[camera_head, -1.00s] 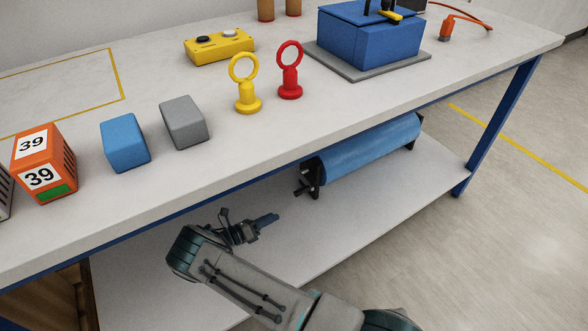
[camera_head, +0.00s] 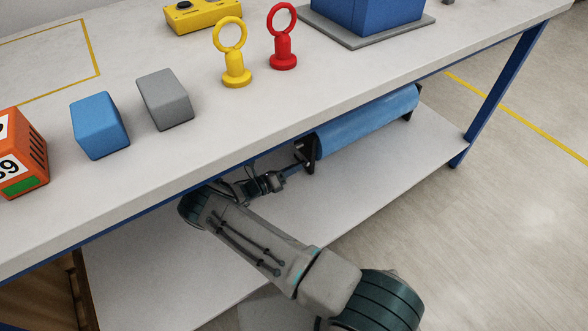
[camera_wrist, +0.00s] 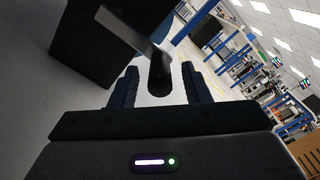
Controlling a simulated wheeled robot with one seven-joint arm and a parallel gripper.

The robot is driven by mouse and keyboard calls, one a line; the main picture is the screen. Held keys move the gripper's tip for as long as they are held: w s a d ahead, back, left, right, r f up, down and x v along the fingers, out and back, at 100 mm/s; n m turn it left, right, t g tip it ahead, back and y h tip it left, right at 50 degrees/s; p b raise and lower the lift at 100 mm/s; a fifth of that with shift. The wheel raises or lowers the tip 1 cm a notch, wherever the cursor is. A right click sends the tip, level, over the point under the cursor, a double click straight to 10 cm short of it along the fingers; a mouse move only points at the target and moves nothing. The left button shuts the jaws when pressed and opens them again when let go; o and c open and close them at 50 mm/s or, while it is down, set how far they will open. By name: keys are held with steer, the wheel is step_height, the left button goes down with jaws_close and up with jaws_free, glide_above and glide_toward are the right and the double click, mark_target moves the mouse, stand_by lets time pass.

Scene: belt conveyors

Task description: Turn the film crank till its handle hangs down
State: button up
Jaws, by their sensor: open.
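The blue film roll (camera_head: 365,120) sits on the lower shelf between dark end brackets, under the table top. Its crank (camera_head: 301,152) is at the left end, small and partly hidden by my gripper (camera_head: 292,171). In the wrist view the crank's grey arm (camera_wrist: 133,38) slants down from the dark bracket (camera_wrist: 85,45) to a black handle (camera_wrist: 160,75). The handle lies between the two fingers of my gripper (camera_wrist: 159,88). The fingers are open, with gaps on both sides of the handle.
The table top (camera_head: 190,145) overhangs my arm closely. On it stand a yellow ring post (camera_head: 236,75), a red ring post (camera_head: 284,50), a grey block (camera_head: 165,100) and a blue block (camera_head: 99,125). The lower shelf (camera_head: 200,265) is bare at the front.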

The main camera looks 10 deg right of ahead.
steer(key=shift+w+d, duration=0.25)
steer(key=shift+d, duration=0.4)
jaws_close()
steer(key=shift+a, duration=0.1)
steer(key=shift+f, duration=0.15)
